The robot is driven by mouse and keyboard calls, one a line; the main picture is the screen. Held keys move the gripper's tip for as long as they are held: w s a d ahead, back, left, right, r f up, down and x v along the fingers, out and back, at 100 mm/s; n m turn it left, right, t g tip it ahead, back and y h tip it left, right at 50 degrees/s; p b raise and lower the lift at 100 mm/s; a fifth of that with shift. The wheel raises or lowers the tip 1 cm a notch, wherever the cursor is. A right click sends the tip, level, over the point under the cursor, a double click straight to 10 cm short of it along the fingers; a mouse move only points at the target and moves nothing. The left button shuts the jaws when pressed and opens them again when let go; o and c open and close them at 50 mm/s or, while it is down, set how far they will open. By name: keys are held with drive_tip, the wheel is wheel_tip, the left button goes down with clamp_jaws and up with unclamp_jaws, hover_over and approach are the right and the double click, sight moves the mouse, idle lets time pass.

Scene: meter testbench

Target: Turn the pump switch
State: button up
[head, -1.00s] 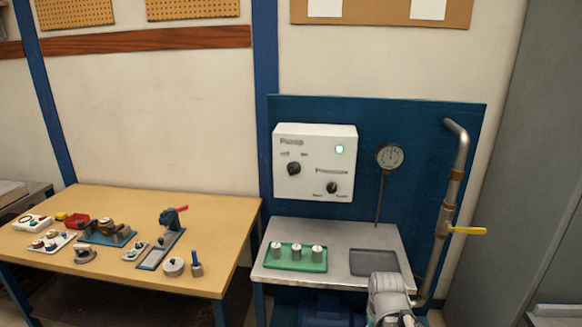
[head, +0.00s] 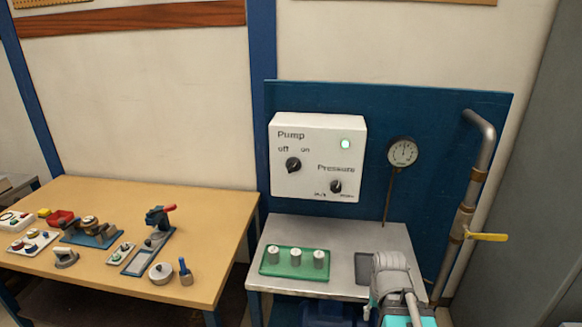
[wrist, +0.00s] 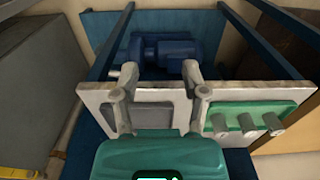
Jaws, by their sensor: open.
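The pump switch (head: 293,165) is a black round knob on the left of a white control box (head: 318,191), under the label "Pump" with "off" and "on" beside it. A green lamp (head: 345,144) glows at the box's upper right. A second black knob (head: 336,186) sits lower right under "Pressure". In the wrist view my gripper (wrist: 158,80) is open and empty, its two fingers spread over the steel bench. In the head view my arm is at the lower right, below the box and apart from it; the fingertips are hidden there.
A green tray (head: 268,268) with three metal cylinders stands on the steel bench (head: 345,232). A gauge (head: 402,152) and a pipe with a yellow-handled valve (head: 486,237) are at the right. A blue motor (wrist: 165,52) sits under the bench. A wooden table (head: 110,195) with several tools is at left.

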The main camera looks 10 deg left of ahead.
idle(0.3)
drive_tip(key=o, duration=0.5)
drive_tip(key=shift+w, duration=0.25)
drive_tip(key=shift+o, duration=0.5)
drive_tip(key=shift+w+d, duration=0.1)
drive_tip(key=shift+w, duration=0.2)
drive_tip(key=w+a+r+n+t+h+p, duration=0.1)
drive_tip(key=w+a+r+t+h, duration=0.15)
drive_tip(key=w, duration=0.35)
drive_tip(key=w+a+r+n+t+h, duration=0.1)
drive_tip(key=w+r+t+h, duration=0.1)
drive_tip(key=w+r+t, duration=0.35)
drive_tip(key=w+a+r+n+t+h+p, duration=0.1)
drive_tip(key=w+a+r+t+h, duration=0.1)
drive_tip(key=w, duration=0.6)
drive_tip(key=w+a+r+n+t+y, duration=0.3)
drive_tip(key=a+r+n+t, duration=0.1)
drive_tip(key=a, duration=0.7)
drive_tip(key=w+a+r+n+t+y, duration=0.3)
drive_tip(key=a+r, duration=0.4)
drive_tip(key=a, duration=0.4)
drive_tip(key=shift+w+a+r+n+t+p, duration=0.2)
drive_tip(key=shift+w+n+t+p, duration=0.25)
drive_tip(key=shift+n, duration=0.35)
drive_tip(key=shift+w+d, duration=0.1)
drive_tip(key=shift+w, duration=0.1)
